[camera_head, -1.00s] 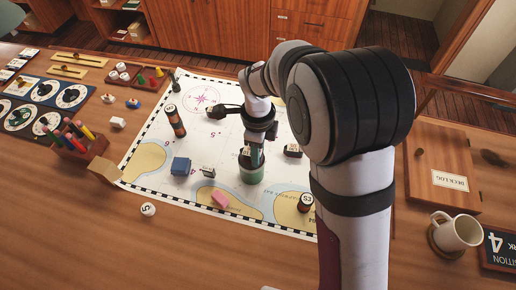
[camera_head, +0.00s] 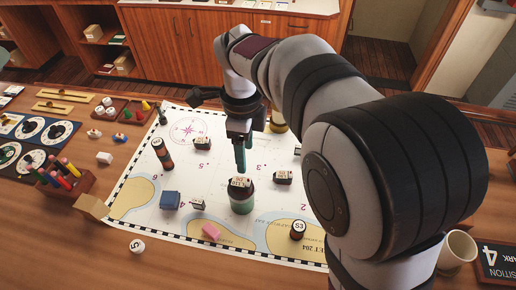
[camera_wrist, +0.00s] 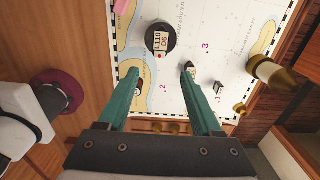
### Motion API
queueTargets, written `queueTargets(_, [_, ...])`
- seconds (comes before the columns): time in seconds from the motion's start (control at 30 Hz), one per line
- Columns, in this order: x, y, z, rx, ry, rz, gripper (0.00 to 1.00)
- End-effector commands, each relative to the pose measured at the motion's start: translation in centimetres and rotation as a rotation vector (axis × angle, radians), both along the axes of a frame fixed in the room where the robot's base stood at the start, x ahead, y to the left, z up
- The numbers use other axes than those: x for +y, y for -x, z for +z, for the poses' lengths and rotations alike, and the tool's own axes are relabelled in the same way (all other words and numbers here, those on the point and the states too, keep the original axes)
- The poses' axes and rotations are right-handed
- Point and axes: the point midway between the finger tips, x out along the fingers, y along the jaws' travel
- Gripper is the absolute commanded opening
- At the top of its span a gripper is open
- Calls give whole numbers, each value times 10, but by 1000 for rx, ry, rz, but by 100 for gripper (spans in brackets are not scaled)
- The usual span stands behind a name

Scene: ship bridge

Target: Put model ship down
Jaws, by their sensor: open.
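My gripper (camera_head: 240,168) is open and empty, pointing down over the chart (camera_head: 225,220). In the wrist view its two green fingers (camera_wrist: 160,76) stand apart with nothing between them. In the head view the fingertips appear just above a dark green cylinder (camera_head: 242,203) with a white label on top; this cylinder also shows in the wrist view (camera_wrist: 155,52), ahead of the fingers. Small dark labelled pieces lie on the chart: one right of the cylinder (camera_head: 283,178), one at its left (camera_head: 198,204), one farther back (camera_head: 202,143). I cannot tell which is the model ship.
A blue block (camera_head: 170,200), a pink block (camera_head: 211,231), a dark brown cylinder (camera_head: 162,153) and a short S3 cylinder (camera_head: 298,230) stand on the chart. A pencil box (camera_head: 66,180) is at the left, a mug (camera_head: 457,251) at the right. Bare chart lies between the pieces.

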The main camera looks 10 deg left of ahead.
Motion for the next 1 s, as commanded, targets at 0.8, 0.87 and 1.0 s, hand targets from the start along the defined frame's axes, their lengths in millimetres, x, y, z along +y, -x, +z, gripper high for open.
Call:
queueTargets(0.8, [-168, 217, -5, -68, -155, 1085, 66])
queueTargets(0.87, [-168, 217, -5, -68, -155, 1085, 66])
queueTargets(1.0, [-168, 216, -5, -68, -154, 1085, 66])
